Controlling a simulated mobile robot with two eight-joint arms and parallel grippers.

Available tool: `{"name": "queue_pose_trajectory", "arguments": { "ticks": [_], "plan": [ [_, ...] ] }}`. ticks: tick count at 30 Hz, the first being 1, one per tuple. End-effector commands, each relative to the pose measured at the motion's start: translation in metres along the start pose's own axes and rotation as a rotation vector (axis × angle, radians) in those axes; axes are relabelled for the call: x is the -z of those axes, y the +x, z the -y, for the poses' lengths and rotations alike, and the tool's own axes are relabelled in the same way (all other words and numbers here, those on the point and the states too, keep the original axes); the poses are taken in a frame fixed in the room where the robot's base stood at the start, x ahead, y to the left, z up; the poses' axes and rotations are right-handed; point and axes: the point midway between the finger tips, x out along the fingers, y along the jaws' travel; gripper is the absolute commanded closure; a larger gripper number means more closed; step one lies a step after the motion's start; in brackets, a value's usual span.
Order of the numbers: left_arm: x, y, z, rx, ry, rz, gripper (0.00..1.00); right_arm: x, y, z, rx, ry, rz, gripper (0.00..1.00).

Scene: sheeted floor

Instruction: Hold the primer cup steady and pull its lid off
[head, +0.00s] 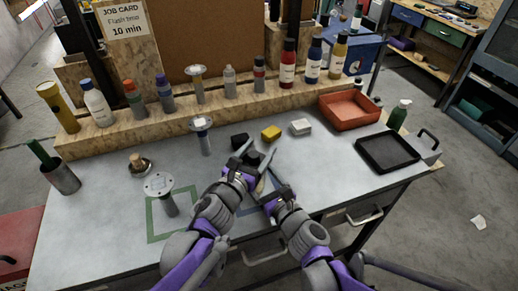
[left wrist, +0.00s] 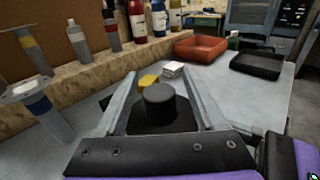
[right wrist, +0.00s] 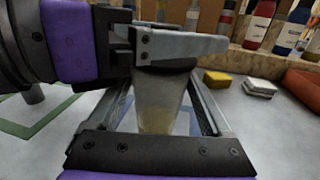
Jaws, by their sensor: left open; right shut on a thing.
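The primer cup (right wrist: 158,105) is translucent with a pale yellowish content, and stands upright between the fingers of my right gripper (right wrist: 160,118), which is shut on it. Its black lid (left wrist: 160,118) with a round knob (left wrist: 159,98) sits on top of the cup; its edge also shows in the right wrist view (right wrist: 166,66). My left gripper (left wrist: 160,100) is open, with one finger on each side of the lid's knob. In the head view the grippers (head: 256,158) largely hide cup and lid.
A yellow sponge (head: 271,132), a white stack (head: 300,127) and a dark block (head: 240,141) lie just behind. A red tray (head: 349,108) and black tray (head: 387,152) are at right. Lamp-like stands (head: 170,205) and a shelf of bottles (head: 98,104) are at left and back.

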Motion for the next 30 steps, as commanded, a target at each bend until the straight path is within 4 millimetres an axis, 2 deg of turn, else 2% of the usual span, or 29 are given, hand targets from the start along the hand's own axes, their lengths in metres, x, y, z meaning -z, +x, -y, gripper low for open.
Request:
{"name": "queue_pose_trajectory", "arguments": {
  "ticks": [9,11,21,30],
  "plan": [
    [0.0001,0.003,-0.0001,-0.001,-0.001,0.0,0.29,0.0,0.0,0.0,0.0,0.0,0.0,1.0],
    [0.0001,0.003,-0.0001,-0.001,0.0,0.0,0.38,0.0,0.0,0.0,0.0,0.0,0.0,1.0],
    [0.0,0.0028,-0.0002,-0.001,0.0,0.0,0.99,0.0,0.0,0.0,0.0,0.0,0.0,1.0],
    [-0.0004,0.0027,-0.0002,-0.001,0.0,0.0,1.0,0.0,0.0,0.0,0.0,0.0,0.0,1.0]
  ]
}}
